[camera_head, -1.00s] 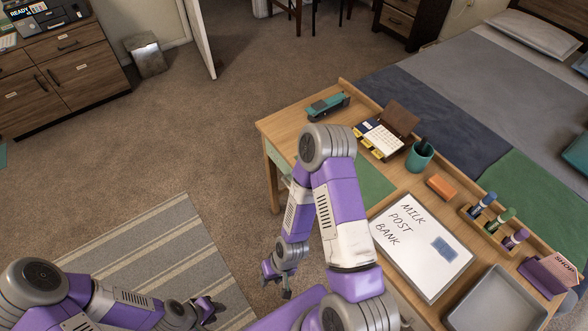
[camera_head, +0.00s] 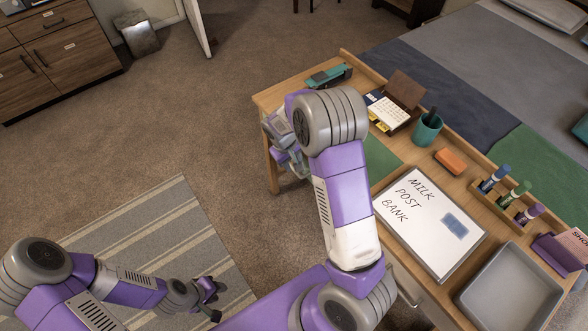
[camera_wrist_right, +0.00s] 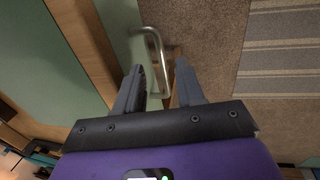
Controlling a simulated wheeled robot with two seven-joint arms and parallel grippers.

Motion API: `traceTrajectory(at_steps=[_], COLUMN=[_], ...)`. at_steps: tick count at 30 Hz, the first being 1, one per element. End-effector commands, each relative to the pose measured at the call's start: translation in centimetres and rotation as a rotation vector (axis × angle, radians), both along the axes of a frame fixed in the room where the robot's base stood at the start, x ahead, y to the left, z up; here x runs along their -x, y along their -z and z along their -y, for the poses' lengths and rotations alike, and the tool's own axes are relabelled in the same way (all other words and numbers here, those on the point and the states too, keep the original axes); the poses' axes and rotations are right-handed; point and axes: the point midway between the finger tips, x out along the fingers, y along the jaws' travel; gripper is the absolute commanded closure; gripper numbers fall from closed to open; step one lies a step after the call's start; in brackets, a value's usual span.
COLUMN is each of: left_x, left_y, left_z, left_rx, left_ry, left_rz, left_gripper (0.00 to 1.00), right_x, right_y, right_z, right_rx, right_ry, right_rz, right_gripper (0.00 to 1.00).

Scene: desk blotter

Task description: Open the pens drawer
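The desk (camera_head: 264,101) has a drawer front with a bent metal handle (camera_wrist_right: 154,45), seen close up in the right wrist view. No label shows there, so I cannot tell if this is the pens drawer. My right gripper (camera_wrist_right: 158,68) is open, its two fingers apart on either side of the handle's near end. Whether they touch it is unclear. In the head view this gripper is at the desk's left end, partly hidden by my arm. Another metal handle (camera_head: 406,290) shows at the desk's front. My left gripper (camera_head: 214,297) looks open and empty, over the striped rug.
Carpet left of the desk is clear.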

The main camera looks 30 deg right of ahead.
Motion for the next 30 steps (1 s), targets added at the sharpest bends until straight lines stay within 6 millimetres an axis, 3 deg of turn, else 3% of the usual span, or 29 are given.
traceTrajectory(at_steps=[1, 7, 19, 26, 30], left_x=[0.0, 0.0, 0.0, 0.0, 0.0], left_y=[0.7, 1.6, 1.7, 1.7, 1.7], left_z=[0.0, 0.0, 0.0, 0.0, 0.0], left_rx=[0.0, 0.0, 0.0, 0.0, 0.0], left_ry=[0.0, 0.0, 0.0, 0.0, 0.0], left_rz=[0.0, 0.0, 0.0, 0.0, 0.0], left_gripper=[0.67, 0.67, 0.67, 0.67, 0.67], right_x=[0.1, 0.0, -0.1, -0.1, -0.1], right_y=[1.3, 3.8, 4.4, 4.4, 4.4], right_z=[0.2, 0.7, 0.8, 0.8, 0.8], right_rx=[0.0, -0.002, -0.003, -0.003, -0.003], right_ry=[0.001, 0.0, 0.0, 0.0, 0.0], right_rz=[-0.003, 0.0, 0.002, 0.001, 0.001], right_gripper=[0.62, 0.62, 0.62, 0.97, 1.0])
